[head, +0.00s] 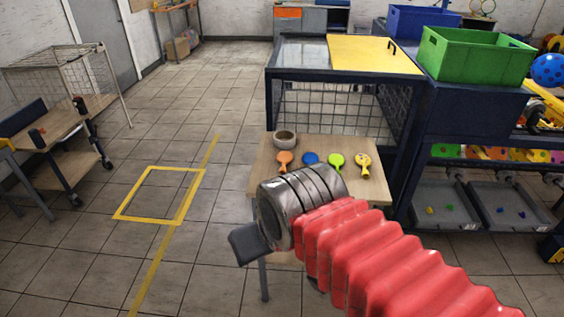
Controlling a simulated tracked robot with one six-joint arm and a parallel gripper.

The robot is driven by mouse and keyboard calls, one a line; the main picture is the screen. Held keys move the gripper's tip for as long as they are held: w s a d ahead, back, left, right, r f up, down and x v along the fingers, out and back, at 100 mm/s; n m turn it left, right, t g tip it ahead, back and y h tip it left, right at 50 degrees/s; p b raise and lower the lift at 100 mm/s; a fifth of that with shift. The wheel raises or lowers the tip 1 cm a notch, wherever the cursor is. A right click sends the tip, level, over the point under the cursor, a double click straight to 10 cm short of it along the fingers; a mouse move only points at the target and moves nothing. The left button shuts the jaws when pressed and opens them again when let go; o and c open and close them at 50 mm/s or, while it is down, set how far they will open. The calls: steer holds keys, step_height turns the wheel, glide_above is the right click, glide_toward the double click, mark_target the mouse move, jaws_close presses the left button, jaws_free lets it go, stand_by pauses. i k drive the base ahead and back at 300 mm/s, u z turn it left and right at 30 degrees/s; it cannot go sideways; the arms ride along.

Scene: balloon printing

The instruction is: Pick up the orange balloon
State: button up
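The orange balloon (285,158) lies on a small wooden table (262,150) in the middle of the head view, at the left end of a row. To its right lie a blue balloon (311,159), a green balloon (336,161) and a yellow balloon (363,162). My gripper (246,243) is in front of the table, nearer to me and left of the row, apart from the orange balloon. Only a dark part of it shows past my metal wrist. I cannot tell whether it is open or shut.
A mesh cage (330,106) with a yellow top panel (372,55) stands behind the table. A green crate (476,55) tops the shelf at right.

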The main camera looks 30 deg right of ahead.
mark_target(284, 161)
steer(key=u, duration=0.05)
steer(key=i, duration=1)
steer(key=z, duration=0.05)
